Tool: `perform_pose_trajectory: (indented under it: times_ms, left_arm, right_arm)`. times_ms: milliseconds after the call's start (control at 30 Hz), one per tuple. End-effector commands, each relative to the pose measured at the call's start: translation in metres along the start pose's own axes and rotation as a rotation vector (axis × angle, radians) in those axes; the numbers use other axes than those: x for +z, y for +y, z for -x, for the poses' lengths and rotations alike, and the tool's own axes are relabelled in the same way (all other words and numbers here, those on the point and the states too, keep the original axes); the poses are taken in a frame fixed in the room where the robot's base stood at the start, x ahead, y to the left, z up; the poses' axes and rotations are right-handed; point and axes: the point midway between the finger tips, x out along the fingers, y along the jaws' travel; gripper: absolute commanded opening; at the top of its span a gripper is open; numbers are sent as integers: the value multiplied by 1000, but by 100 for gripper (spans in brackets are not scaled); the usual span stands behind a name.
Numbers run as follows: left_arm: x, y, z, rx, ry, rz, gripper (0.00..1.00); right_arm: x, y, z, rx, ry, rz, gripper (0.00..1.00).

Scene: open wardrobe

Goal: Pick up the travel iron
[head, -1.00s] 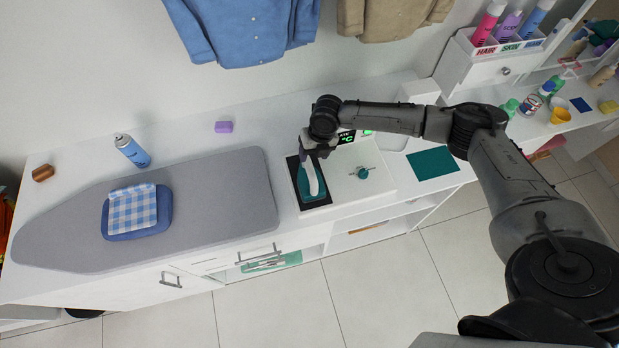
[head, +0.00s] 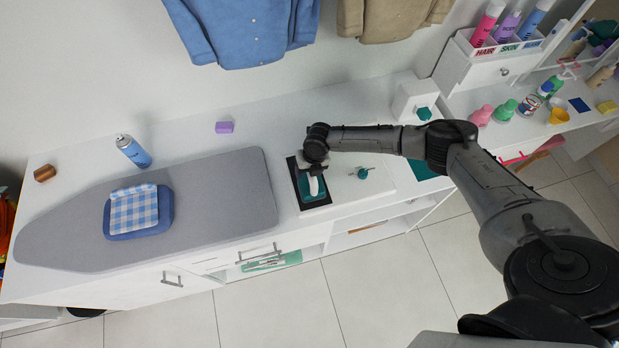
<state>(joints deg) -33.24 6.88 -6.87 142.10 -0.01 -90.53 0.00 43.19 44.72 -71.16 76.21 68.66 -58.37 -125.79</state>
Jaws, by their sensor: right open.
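The travel iron (head: 316,188) is teal with a white handle and rests on a black pad (head: 321,205) on the white counter, right of the ironing board. My right gripper (head: 314,171) is right above the back part of the iron and hides that end of it. It is open, with its fingers pointing down at the handle. Whether the fingers touch the handle cannot be told. My left gripper is out of view.
A grey ironing board (head: 225,190) holds a blue pad with a checked cloth (head: 134,210). A teal knob (head: 362,173) stands on the white panel right of the iron.

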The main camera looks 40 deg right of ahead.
Motion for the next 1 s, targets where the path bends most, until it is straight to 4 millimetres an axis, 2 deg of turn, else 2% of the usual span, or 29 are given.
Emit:
perform_pose_trajectory:
  times_ms: [200, 733, 1000]
  left_arm:
    - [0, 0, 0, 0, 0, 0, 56]
    - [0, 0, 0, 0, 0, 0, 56]
    - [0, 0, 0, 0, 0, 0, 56]
  right_arm:
    - [0, 0, 0, 0, 0, 0, 57]
    - [0, 0, 0, 0, 0, 0, 6]
    - [1, 1, 2, 2, -2, 0, 5]
